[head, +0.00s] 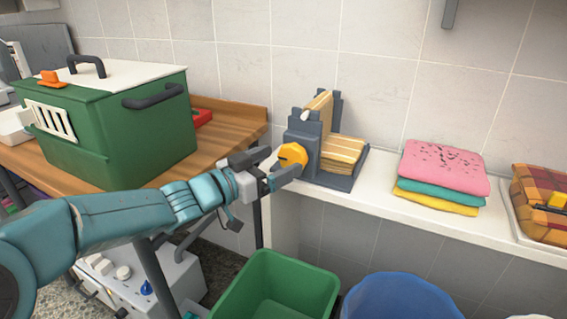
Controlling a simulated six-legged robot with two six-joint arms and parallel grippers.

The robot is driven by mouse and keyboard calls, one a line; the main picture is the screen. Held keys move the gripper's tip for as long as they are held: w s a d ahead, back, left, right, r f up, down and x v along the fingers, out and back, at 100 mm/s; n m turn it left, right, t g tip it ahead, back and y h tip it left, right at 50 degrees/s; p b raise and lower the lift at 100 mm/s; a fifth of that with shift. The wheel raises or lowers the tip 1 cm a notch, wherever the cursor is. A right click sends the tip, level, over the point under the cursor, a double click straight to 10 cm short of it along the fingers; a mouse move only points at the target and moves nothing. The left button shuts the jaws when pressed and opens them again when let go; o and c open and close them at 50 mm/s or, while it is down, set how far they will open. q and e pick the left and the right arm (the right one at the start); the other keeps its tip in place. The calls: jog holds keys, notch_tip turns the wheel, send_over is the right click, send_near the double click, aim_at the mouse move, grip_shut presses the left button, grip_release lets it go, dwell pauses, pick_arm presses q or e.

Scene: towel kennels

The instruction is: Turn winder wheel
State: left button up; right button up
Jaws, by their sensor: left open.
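The winder (306,134) is a grey stand on the white shelf, with a yellow-orange wheel (292,155) on its left side. A striped yellow towel (342,152) lies folded on the winder's base, and a strip of it runs up over the top. My left gripper (270,167) is open, at the left of the wheel, with its fingers pointing toward it. One finger is above and one is below and in front. I cannot tell whether either finger touches the wheel. My right gripper is not in view.
Folded pink, teal and yellow towels (440,178) lie on the shelf (385,205) to the right. A green carrier (120,125) stands on the wooden table (225,135) at left. A green bin (275,290) and a blue bin (400,298) stand below the shelf.

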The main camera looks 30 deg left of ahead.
aim_at(294, 155)
pick_arm(q)
jog(key=shift+x, duration=1.3)
